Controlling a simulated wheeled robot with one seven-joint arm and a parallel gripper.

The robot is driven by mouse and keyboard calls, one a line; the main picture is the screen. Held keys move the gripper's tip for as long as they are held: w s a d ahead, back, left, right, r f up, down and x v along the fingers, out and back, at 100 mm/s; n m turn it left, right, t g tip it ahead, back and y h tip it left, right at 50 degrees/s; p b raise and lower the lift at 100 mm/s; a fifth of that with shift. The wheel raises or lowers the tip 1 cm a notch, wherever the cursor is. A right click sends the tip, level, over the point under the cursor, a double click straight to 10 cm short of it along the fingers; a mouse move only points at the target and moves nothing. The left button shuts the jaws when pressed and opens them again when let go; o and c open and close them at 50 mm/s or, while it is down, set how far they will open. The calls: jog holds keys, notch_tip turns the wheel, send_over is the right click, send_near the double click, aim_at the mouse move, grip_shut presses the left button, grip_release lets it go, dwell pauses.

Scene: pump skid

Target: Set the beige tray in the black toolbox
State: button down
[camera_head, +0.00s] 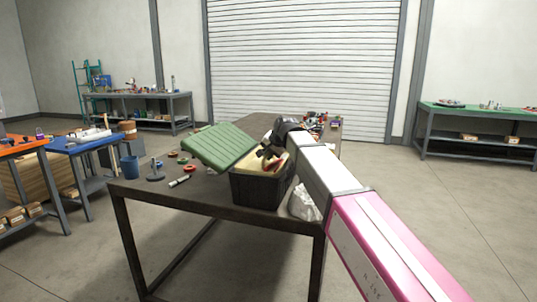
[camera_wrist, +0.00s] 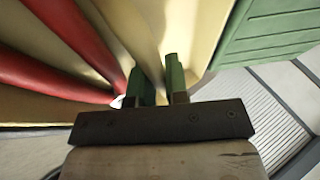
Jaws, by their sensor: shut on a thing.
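The black toolbox (camera_head: 258,190) stands near the front edge of the dark table, with its ribbed green lid (camera_head: 220,146) tilted open to the left. The beige tray (camera_head: 249,172) shows at the toolbox's mouth, partly hidden by my gripper (camera_head: 270,157). I cannot tell whether the tray rests inside or is held just above. In the wrist view, the two green fingers of my gripper (camera_wrist: 158,82) are shut on a thin beige upright part of the tray (camera_wrist: 205,25). Red handles (camera_wrist: 60,75) lie in the tray. The green lid shows at right (camera_wrist: 262,35).
The dark table (camera_head: 190,195) carries small parts left of the toolbox and a cluster of items (camera_head: 315,122) at the back right. A white crumpled bag (camera_head: 303,204) sits right of the toolbox. The open lid stands close on the left.

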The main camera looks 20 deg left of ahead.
jog(key=shift+f, duration=1.2)
jog(key=c, duration=1.1)
grip_release()
jog(key=shift+o, duration=0.2)
jog(key=v, duration=1.1)
jog(key=shift+f, duration=0.1)
